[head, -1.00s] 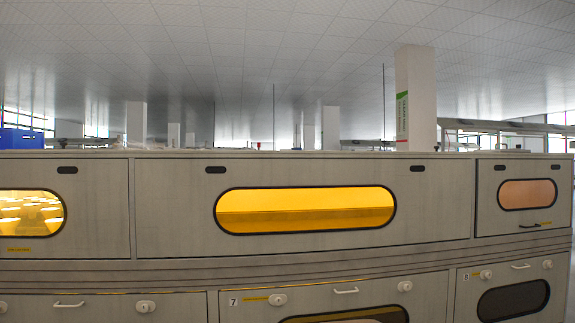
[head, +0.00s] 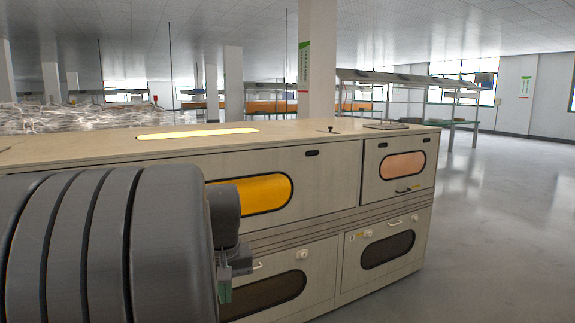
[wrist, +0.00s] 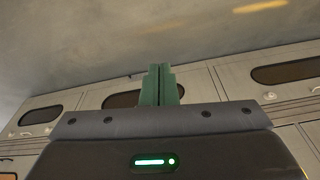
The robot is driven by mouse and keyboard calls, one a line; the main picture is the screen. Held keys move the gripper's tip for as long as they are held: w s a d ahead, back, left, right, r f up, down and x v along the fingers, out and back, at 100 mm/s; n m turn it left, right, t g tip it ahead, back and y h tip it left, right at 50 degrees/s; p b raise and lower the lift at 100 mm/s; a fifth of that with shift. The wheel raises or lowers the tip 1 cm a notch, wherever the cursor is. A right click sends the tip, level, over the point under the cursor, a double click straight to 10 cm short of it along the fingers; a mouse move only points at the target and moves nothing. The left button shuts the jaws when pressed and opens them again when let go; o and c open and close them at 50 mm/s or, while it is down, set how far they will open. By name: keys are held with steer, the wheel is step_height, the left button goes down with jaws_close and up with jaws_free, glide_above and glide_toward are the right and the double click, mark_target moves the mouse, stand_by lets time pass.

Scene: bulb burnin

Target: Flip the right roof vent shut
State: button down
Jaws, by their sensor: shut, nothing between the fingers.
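The long beige cabinet's roof (head: 290,132) shows from above in the head view. Near its right end is a low, flat, grey panel (head: 387,125), which looks like the right roof vent. I cannot tell whether its flap is open or shut. A small dark knob-like piece (head: 330,129) stands on the roof to its left. My gripper (head: 225,287) hangs in front of the cabinet, below roof level and left of the panel. In the wrist view its green fingers (wrist: 158,85) are together and empty. The roof is not clearly visible there.
A lit yellow slot (head: 197,133) lies in the roof further left. The cabinet front has oval windows, doors and handles (head: 408,189). My large arm link hides the cabinet's left part. Open grey floor (head: 480,230) lies to the right. White pillars and work tables stand behind.

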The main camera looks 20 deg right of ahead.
steer(key=w+d+r+p, duration=0.1)
steer(key=r+p, duration=0.4)
steer(key=r, duration=0.6)
steer(key=w+d+r+t+p, duration=0.1)
steer(key=w+r+p, duration=0.3)
steer(key=r, duration=0.8)
steer(key=w+d+r+m+t+p, duration=0.1)
steer(key=r+p, duration=0.5)
steer(key=r, duration=0.6)
steer(key=shift+w+d+p, duration=0.4)
steer(key=shift+w+d, duration=0.45)
steer(key=shift+d, duration=0.25)
